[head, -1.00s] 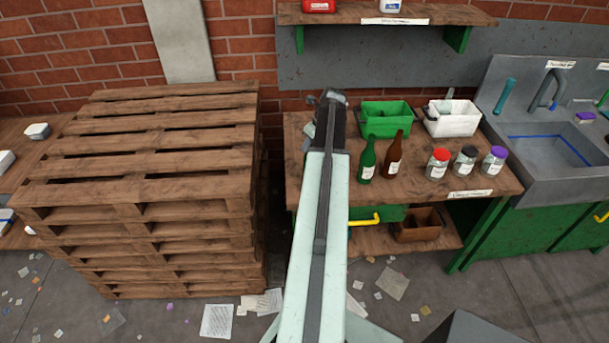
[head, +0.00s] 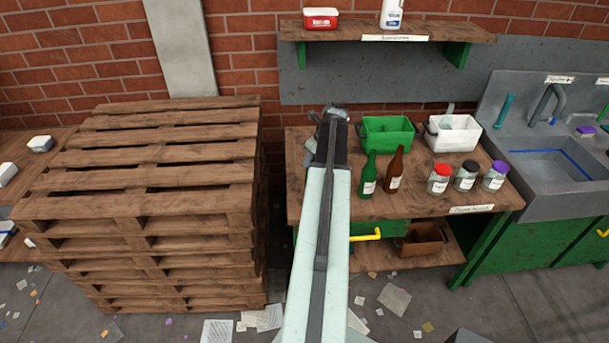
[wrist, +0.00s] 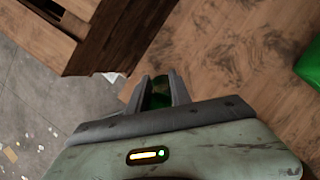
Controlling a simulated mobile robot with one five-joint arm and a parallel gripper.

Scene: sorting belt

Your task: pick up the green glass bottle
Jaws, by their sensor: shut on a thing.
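My gripper (wrist: 157,85) is in the wrist view, its two grey fingers shut on a dark green, glassy-looking thing (wrist: 160,93). Only a small part of this thing shows between the fingers, so its shape and whether it touches the bench are hidden. In the head view my arm hides most of the gripper, over the left end of the bench. A green glass bottle (head: 368,179) with a pale label stands upright on the bench just right of my arm, apart from it. I cannot tell how the held thing relates to that bottle.
A brown bottle (head: 395,171) and jars with red (head: 439,180), black (head: 466,177) and purple (head: 493,176) lids stand on the bench (head: 420,204). Behind are green (head: 387,136) and white (head: 453,138) crates. A pallet stack (head: 140,200) is left, a sink (head: 550,175) right.

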